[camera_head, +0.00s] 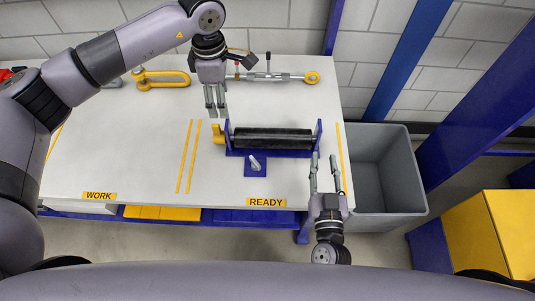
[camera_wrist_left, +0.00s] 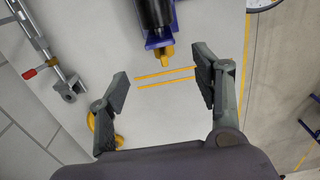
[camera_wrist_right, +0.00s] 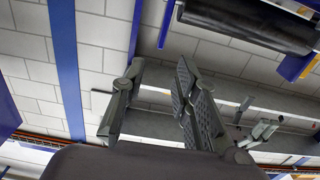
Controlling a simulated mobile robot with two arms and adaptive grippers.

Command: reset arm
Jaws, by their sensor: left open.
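My left gripper (camera_head: 216,112) hangs from the arm entering from the left, above the table between the yellow shackle and the black roller. Its fingers are apart and empty; in the left wrist view the left gripper (camera_wrist_left: 162,78) shows bare table with two yellow lines between its fingers. My right gripper (camera_head: 323,158) is at the table's right front edge, beside the roller stand, fingers pointing away from me. In the right wrist view the right gripper (camera_wrist_right: 158,75) has a gap between its fingers and nothing in it.
The black roller (camera_head: 272,138) lies in a blue stand on the table (camera_head: 110,150). A small blue plate (camera_head: 255,172) is in front. The yellow shackle (camera_head: 165,82) and a turnbuckle (camera_head: 270,77) lie at the back. A grey bin (camera_head: 385,170) stands right of the table.

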